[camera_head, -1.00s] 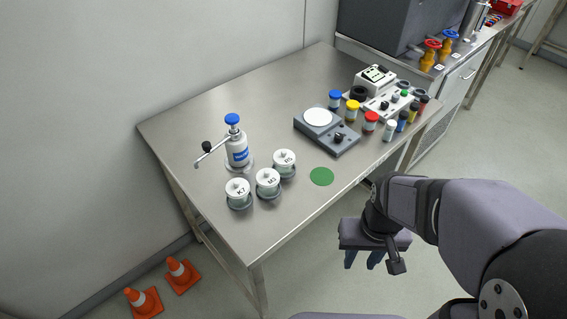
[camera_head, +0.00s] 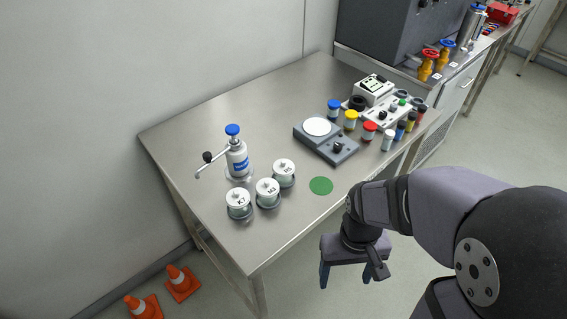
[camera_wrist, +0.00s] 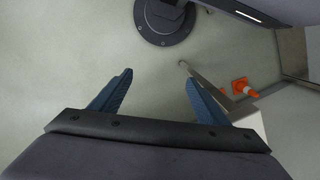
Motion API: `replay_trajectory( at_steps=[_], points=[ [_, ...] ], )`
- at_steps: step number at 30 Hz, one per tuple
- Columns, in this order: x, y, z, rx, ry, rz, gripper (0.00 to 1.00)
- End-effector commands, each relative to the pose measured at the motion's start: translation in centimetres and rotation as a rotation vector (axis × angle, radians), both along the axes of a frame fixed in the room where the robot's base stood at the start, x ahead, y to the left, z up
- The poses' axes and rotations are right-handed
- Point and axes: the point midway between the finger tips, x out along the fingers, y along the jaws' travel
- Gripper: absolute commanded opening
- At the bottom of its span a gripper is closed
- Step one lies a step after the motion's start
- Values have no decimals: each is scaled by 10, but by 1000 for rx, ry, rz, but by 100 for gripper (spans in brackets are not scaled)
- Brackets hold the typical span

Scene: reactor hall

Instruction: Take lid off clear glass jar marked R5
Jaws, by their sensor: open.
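Three clear glass jars with white, knobbed lids stand near the front left of the steel table (camera_head: 262,108): a front-left jar (camera_head: 239,204), a middle jar (camera_head: 267,192) and a back-right jar (camera_head: 284,173). All three lids are on. Their marks are small; the back-right one seems to end in 5, but I cannot read for certain which is R5. My gripper (camera_head: 345,276) is open and empty, off the table's front edge, to the right of and apart from the jars. Its blue fingers also show spread in the wrist view (camera_wrist: 159,78), above bare floor.
A grey scale (camera_head: 326,140) and several colour-capped vials fill the right side. Orange cones (camera_head: 182,283) stand on the floor. The table's back left is clear.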

Motion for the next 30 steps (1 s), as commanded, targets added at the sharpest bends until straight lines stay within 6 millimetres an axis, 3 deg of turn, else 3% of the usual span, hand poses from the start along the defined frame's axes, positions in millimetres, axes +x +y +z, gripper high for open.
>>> replay_trajectory(
  at_steps=[5,11,15,18,24,30],
  points=[
    [57,43,10,9,-29,118,69],
    [151,97,32,55,-178,187,69],
    [210,120,60,91,-303,197,69],
    [240,131,85,112,-387,204,69],
    [270,142,114,136,-480,225,69],
    [270,142,111,134,-480,242,69]
  ],
)
